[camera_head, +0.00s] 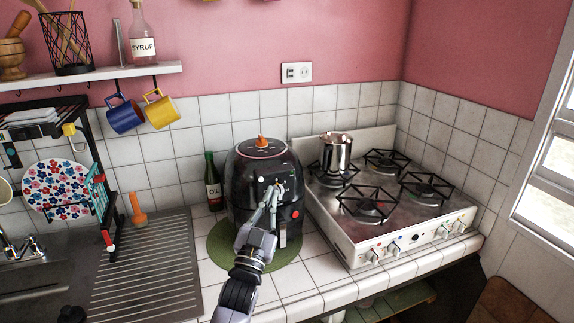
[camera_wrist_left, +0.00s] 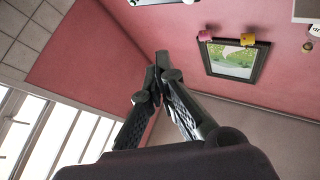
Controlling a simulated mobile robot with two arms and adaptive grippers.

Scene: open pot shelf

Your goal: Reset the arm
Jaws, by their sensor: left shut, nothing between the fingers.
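My left gripper (camera_head: 273,190) shows in the middle of the head view, its arm coming up from the bottom edge. Its fingers are shut with nothing between them. In the head view it overlaps the front of a black cooker (camera_head: 252,165) with an orange knob on top; I cannot tell how far apart they are. In the left wrist view the shut fingertips (camera_wrist_left: 161,62) stand before a pink wall, clear of any object. My right gripper is not in view.
The cooker stands on a round green mat (camera_head: 222,250) on the tiled counter. An oil bottle (camera_head: 213,182) is to its left, a gas stove (camera_head: 385,215) with a metal pot (camera_head: 337,153) to its right. A dish rack (camera_head: 104,215) is at left. A framed picture (camera_wrist_left: 233,61) hangs on the wall.

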